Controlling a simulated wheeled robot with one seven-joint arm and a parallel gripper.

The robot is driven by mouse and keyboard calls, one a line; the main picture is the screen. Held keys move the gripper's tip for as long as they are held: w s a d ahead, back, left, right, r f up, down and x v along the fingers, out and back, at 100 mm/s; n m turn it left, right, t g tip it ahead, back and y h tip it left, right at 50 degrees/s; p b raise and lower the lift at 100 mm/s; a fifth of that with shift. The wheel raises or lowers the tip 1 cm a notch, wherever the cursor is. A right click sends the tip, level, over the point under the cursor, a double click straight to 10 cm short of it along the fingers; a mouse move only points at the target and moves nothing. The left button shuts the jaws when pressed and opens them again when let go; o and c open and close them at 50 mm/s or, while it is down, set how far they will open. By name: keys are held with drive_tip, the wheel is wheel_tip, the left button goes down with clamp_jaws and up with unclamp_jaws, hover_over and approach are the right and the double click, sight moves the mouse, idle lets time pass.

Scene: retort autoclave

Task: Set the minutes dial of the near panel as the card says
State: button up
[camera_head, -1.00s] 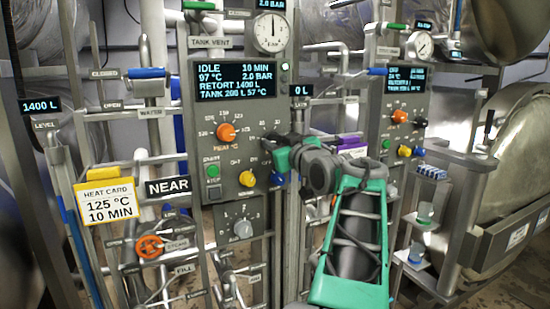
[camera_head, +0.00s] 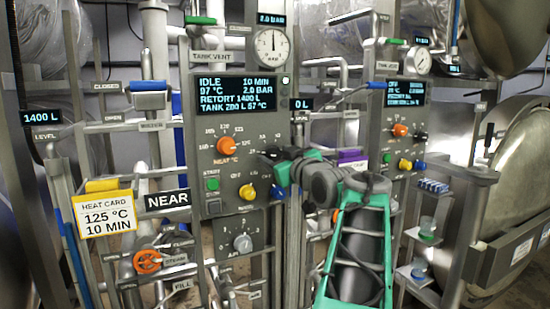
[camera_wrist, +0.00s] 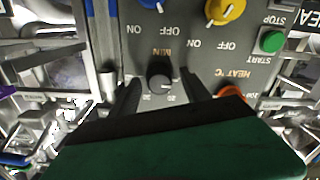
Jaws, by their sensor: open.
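The heat card (camera_head: 104,214) hangs left of the near panel and reads 125 °C, 10 MIN. The near panel's screen (camera_head: 236,94) reads IDLE, 10 MIN, 97 °C, 2.0 BAR. My gripper (camera_head: 272,157) is at the panel's right side, over the minutes dial, which it mostly hides in the head view. In the wrist view the minutes dial (camera_wrist: 160,77) is a dark round knob under the MIN label. My open fingers (camera_wrist: 163,92) are on either side of it; I cannot tell whether they touch it. The picture there is turned upside down.
The orange heat dial (camera_head: 227,146), the green start button (camera_head: 212,184), and yellow (camera_head: 247,192) and blue (camera_head: 278,192) switches are close around my gripper. A grey knob (camera_head: 242,243) sits below. Pipes and an orange valve wheel (camera_head: 147,262) are lower left.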

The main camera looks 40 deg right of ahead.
drive_tip(key=b+v, duration=0.2)
drive_tip(key=v, duration=0.5)
drive_tip(key=shift+s, duration=0.2)
drive_tip(key=shift+a, duration=0.1)
drive_tip(key=w+a+f+g+y, duration=0.2)
drive_tip(key=w+a+f+g, duration=0.1)
drive_tip(key=a+f, duration=0.65)
drive_tip(key=w+a+f+g+y, duration=0.2)
drive_tip(key=w+a+f+g, duration=0.1)
drive_tip(key=a+f, duration=0.7)
drive_tip(key=s+a+f+g, duration=0.4)
drive_tip(key=s+a+f, duration=0.3)
drive_tip(key=f, duration=0.4)
drive_tip(key=s+a+f+g+y, duration=0.1)
drive_tip(key=s+a+f+g, duration=0.3)
drive_tip(key=s+a+f, duration=0.3)
wheel_tip(320, 180, down, 4)
drive_tip(key=shift+s+a, duration=0.4)
drive_tip(key=shift+s, duration=0.6)
